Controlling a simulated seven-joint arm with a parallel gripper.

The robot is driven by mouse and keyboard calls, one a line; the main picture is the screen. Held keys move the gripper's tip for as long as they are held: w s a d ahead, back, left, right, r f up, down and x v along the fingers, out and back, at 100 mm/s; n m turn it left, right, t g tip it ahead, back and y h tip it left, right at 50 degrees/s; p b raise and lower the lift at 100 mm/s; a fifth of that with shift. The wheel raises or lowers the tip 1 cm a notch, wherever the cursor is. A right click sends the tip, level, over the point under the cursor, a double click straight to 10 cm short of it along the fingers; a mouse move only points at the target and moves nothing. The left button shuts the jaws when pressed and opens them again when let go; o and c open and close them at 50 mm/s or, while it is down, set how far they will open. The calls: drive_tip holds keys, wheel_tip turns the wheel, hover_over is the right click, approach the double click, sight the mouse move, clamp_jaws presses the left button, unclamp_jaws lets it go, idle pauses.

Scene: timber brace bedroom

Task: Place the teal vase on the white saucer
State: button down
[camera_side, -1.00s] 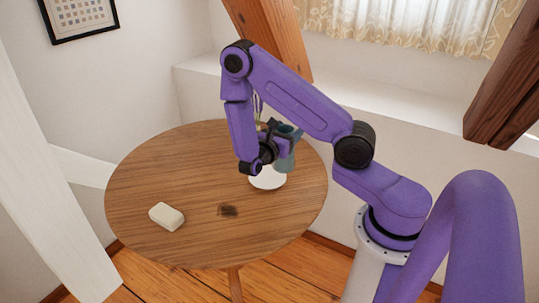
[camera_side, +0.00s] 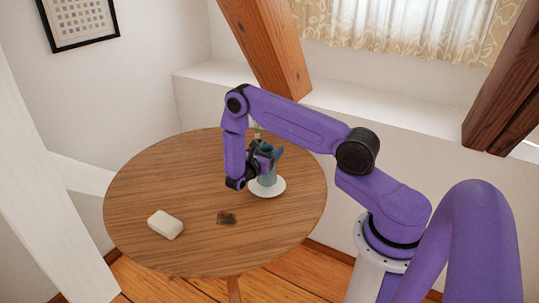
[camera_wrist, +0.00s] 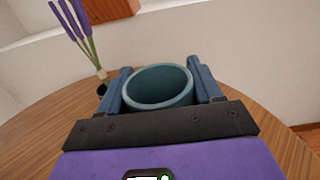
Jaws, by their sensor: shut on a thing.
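The teal vase (camera_side: 268,177) is upright over the white saucer (camera_side: 279,188) on the round wooden table. Its base appears at or just above the saucer; I cannot tell whether they touch. My gripper (camera_side: 265,158) is shut on the vase near its upper part. In the wrist view, the vase's round open rim (camera_wrist: 158,86) sits between the two blue fingers of my gripper (camera_wrist: 165,78). The saucer is hidden in the wrist view, and my gripper covers part of the vase in the side view.
A cream block (camera_side: 165,224) lies at the table's front left. Purple flowers (camera_wrist: 78,28) stand in a small dark holder behind the vase. The table's left side is mostly free.

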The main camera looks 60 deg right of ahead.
drive_tip(key=shift+f, duration=0.9)
drive_tip(key=shift+c, duration=0.9)
unclamp_jaws()
